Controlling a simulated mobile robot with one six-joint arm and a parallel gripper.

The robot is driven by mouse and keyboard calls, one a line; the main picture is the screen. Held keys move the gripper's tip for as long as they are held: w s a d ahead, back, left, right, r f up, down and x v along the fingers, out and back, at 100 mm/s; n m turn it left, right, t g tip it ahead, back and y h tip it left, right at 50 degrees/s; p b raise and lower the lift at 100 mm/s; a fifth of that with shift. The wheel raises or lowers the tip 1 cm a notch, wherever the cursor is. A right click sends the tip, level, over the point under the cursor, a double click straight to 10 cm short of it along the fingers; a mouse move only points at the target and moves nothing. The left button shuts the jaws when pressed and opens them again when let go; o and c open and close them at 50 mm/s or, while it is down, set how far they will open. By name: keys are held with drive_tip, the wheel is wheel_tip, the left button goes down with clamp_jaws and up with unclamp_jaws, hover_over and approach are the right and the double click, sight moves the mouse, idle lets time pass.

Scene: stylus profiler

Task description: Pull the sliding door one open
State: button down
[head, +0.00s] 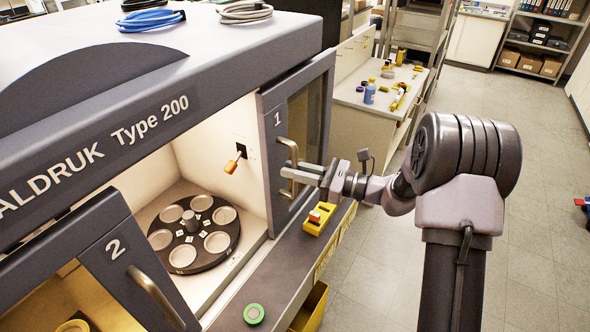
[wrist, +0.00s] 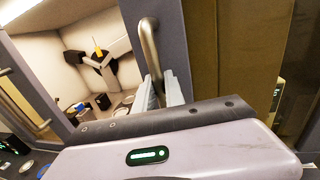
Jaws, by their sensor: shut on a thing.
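Sliding door one (head: 268,168), a dark grey framed panel marked 1 with a tinted window, stands at the right of the machine's front. The lit chamber shows through the opening to its left. Its metal bar handle (head: 291,150) is upright; the handle also shows in the wrist view (wrist: 149,45). My gripper (head: 296,176) is shut on the lower part of this handle, with fingers on either side of it. In the wrist view the fingertips (wrist: 162,92) are partly hidden behind my gripper body.
Door two (head: 118,255) with its own handle stands at the left. A round sample carousel (head: 193,262) and an orange-tipped lever (head: 232,164) are inside the chamber. A green button (head: 254,313) and yellow bin (head: 317,222) are along the front ledge. Open floor lies at right.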

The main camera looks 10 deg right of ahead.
drive_tip(key=c, duration=1.4)
unclamp_jaws()
drive_tip(key=p+v, duration=0.1)
drive_tip(key=v, duration=1.6)
drive_tip(key=shift+d+p, duration=0.2)
drive_tip(key=shift+p, duration=0.15)
